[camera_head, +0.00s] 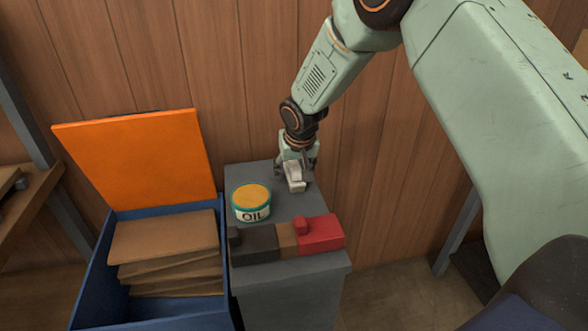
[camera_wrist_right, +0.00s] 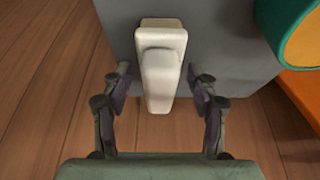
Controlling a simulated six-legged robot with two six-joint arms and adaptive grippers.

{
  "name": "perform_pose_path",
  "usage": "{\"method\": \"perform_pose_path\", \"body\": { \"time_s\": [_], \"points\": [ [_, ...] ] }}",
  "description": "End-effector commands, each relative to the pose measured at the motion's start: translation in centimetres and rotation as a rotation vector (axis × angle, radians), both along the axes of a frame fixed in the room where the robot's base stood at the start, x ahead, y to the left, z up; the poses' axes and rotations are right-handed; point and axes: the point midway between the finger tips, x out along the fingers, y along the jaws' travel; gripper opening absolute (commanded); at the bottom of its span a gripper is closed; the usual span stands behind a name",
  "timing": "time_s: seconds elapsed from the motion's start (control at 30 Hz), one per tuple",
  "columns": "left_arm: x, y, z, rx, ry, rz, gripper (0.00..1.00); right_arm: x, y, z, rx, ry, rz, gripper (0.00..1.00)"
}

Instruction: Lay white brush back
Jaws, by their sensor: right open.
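The white brush (camera_head: 294,179) is at the far right of the grey cabinet top (camera_head: 280,212). In the right wrist view, the white brush (camera_wrist_right: 161,72) lies lengthwise ahead of the palm, its near end reaching past the grey edge. My right gripper (camera_head: 298,165) is over the brush, coming from above and behind. In the wrist view, my right gripper (camera_wrist_right: 158,80) is open, with one finger on each side of the brush and a visible gap on both sides. I cannot tell if the brush touches the cabinet top. My left gripper is not in view.
A green oil tin (camera_head: 251,203) with an orange lid stands left of the brush. A black block (camera_head: 256,245) and a red block (camera_head: 320,234) lie along the cabinet's front edge. A blue box (camera_head: 90,290) with an orange panel (camera_head: 145,158) stands at left. A wooden wall is behind.

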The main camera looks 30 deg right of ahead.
Motion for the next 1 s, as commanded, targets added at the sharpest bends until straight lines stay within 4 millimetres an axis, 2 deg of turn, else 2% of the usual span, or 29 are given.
{"method": "perform_pose_path", "body": {
  "time_s": [0.13, 0.23, 0.5, 0.7, 0.83, 1.0],
  "points": [
    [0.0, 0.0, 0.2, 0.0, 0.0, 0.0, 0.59, 0.0, 0.0, 0.4, 0.0, -0.001, -0.001, 0.59],
    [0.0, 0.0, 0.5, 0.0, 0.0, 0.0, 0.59, -0.3, 0.1, 1.5, 0.001, -0.001, 0.0, 0.59],
    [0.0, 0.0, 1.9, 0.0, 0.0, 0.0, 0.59, -2.4, 0.6, 6.7, 0.0, -0.003, 0.0, 0.59],
    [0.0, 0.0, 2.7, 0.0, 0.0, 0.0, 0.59, -3.7, 0.9, 9.8, 0.0, -0.002, -0.001, 0.59],
    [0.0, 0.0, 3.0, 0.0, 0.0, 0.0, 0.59, -4.2, 1.1, 11.0, 0.0, -0.001, 0.0, 0.59],
    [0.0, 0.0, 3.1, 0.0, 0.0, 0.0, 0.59, -4.5, 1.1, 11.4, 0.0, 0.0, 0.0, 0.59]
  ]
}}
